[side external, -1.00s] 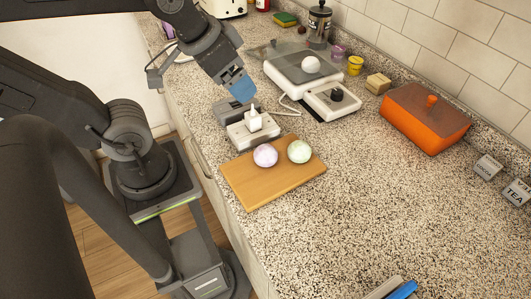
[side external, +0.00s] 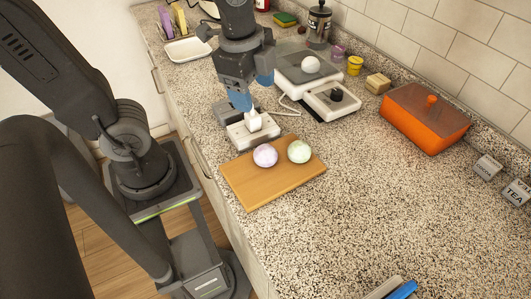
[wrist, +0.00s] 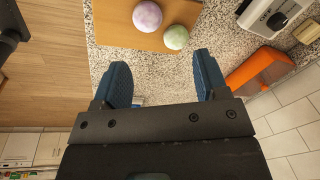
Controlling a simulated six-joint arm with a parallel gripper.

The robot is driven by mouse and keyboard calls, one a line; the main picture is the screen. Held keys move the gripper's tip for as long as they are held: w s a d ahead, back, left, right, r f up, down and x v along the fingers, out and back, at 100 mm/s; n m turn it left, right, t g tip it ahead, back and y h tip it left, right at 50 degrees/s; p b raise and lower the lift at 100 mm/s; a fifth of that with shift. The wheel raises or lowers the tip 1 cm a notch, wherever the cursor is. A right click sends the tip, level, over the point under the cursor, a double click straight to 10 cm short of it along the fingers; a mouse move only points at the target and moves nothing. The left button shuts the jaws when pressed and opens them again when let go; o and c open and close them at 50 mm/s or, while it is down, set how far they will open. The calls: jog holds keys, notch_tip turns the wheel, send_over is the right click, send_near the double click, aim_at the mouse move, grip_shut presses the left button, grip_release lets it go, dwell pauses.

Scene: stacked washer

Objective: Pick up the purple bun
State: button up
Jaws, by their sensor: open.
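The purple bun (side external: 265,155) is a pale round ball on the wooden board (side external: 246,190), beside the pale green bun (side external: 299,151). In the wrist view the purple bun (wrist: 147,16) is at the top edge, with the green bun (wrist: 176,37) to its lower right. My gripper (side external: 253,90) points down with its blue fingers apart and nothing between them. In the side view it is above and behind the buns, over the far side of a white and grey device (side external: 248,132). My gripper's open fingers also show in the wrist view (wrist: 163,80).
A white scale (side external: 302,75) with a white ball (side external: 311,64) stands behind the board, close to my gripper. An orange lidded dish (side external: 425,118) is along the tiled wall. A white tray (side external: 188,49) lies at the back left.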

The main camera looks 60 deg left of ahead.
aim_at(264, 149)
jog(key=f+m, duration=0.2)
jog(key=f, duration=0.1)
jog(key=w+d+f+m+g, duration=0.1)
jog(key=f+m, duration=0.1)
jog(key=f, duration=0.1)
jog(key=f+m, duration=0.2)
jog(key=f, duration=0.2)
jog(key=shift+w+d+g, duration=0.15)
jog(key=shift+g, duration=0.25)
jog(key=shift+d+f, duration=0.15)
jog(key=shift+f, duration=1.2)
jog(key=shift+d+f, duration=0.1)
jog(key=shift+f, duration=1.25)
jog(key=c, duration=0.7)
jog(key=shift+r, duration=0.15)
